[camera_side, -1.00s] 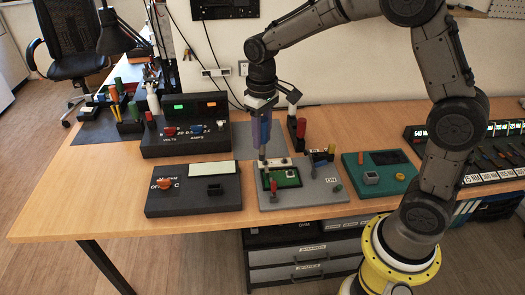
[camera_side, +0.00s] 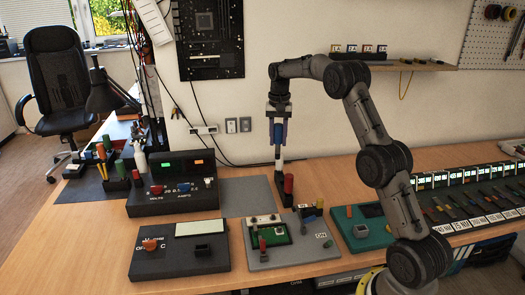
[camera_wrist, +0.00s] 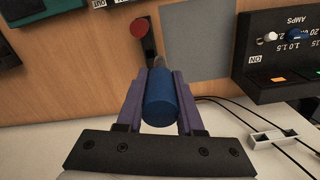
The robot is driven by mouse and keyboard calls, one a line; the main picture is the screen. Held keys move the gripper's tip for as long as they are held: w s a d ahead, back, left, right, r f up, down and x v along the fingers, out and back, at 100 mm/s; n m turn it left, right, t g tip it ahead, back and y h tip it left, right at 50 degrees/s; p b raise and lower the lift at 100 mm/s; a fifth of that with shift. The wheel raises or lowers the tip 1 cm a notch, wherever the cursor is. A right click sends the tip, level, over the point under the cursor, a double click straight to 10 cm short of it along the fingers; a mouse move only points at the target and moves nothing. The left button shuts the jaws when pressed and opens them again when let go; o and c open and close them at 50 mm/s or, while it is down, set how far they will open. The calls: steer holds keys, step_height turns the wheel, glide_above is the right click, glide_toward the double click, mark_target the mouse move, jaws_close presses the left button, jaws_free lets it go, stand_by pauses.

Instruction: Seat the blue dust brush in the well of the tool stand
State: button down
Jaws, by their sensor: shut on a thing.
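My gripper (camera_side: 279,128) points down in the side view, shut on the blue dust brush (camera_side: 280,135). In the wrist view the brush's blue handle (camera_wrist: 159,98) sits between my two purple fingers (camera_wrist: 158,88). Its pale lower part (camera_side: 278,165) hangs upright and reaches down behind or into the small black tool stand (camera_side: 279,196). The stand also shows in the wrist view (camera_wrist: 149,44), partly hidden by the brush. A red-topped tool (camera_side: 288,183) stands in it beside the brush. The well is hidden, so I cannot tell whether the brush tip is inside it.
A grey panel with a green board (camera_side: 274,234) lies in front of the stand. A black power supply (camera_side: 172,184) stands at left, a teal unit (camera_side: 362,226) at right. A grey mat (camera_side: 247,195) lies beside the stand. The wall is close behind.

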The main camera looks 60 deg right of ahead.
steer(key=d+f+m, duration=0.1)
steer(key=d+f, duration=0.2)
steer(key=f, duration=0.2)
steer(key=shift+s+d+f+m, duration=0.2)
steer(key=shift+s+d+m, duration=0.1)
steer(key=shift+d, duration=0.05)
stand_by(0.5)
steer(key=shift+f, duration=2.85)
steer(key=shift+f, duration=2.85)
steer(key=shift+c, duration=2.3)
jaws_free()
step_height(320, 180, up, 14)
